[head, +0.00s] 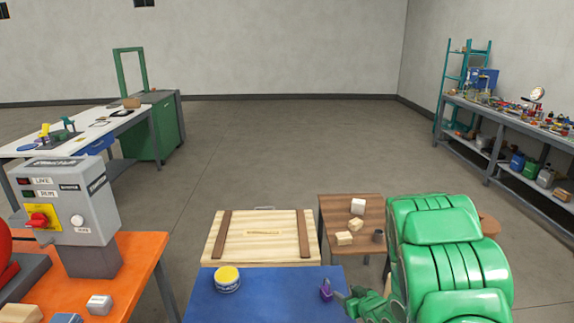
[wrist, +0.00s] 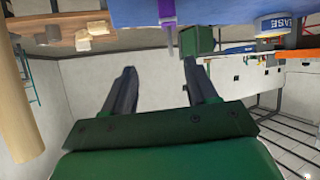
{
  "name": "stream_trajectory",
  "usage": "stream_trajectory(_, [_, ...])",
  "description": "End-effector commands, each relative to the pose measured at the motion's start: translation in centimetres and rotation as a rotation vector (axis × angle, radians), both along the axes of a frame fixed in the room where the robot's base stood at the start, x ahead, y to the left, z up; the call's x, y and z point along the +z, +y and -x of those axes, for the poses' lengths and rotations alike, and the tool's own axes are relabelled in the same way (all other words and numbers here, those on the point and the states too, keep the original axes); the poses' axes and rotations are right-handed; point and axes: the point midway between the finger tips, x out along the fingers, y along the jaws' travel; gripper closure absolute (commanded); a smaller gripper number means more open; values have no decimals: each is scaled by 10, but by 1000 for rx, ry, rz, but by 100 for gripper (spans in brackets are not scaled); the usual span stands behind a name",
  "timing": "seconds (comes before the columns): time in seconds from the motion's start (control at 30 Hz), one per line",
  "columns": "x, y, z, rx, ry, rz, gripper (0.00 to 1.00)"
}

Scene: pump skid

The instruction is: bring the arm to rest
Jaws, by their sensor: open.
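My gripper (wrist: 159,64) is open and empty in the wrist view, its two dark fingers apart with only wall and floor between them. In the head view my green arm (head: 440,250) is folded large at the lower right, and my gripper (head: 348,297) reaches left from it over the blue table's right edge. A small purple object (head: 326,290), perhaps a padlock, is just left of the fingertips. It also shows in the wrist view (wrist: 167,14), beyond the fingertips and apart from them.
The blue table (head: 260,300) holds a yellow-lidded tub (head: 228,279). A wooden crate (head: 262,236) and a brown table (head: 335,212) with several blocks stand behind. A grey switch box (head: 72,205) stands on an orange bench (head: 135,270) at left. The floor beyond is clear.

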Motion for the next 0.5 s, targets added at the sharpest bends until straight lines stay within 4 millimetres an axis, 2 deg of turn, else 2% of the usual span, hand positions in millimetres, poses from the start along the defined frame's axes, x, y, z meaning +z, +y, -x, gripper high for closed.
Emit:
stream_trajectory(0.27, [35,-27,2,-78,117,152,43])
stream_trajectory(0.5, [66,-46,19,-162,230,244,43])
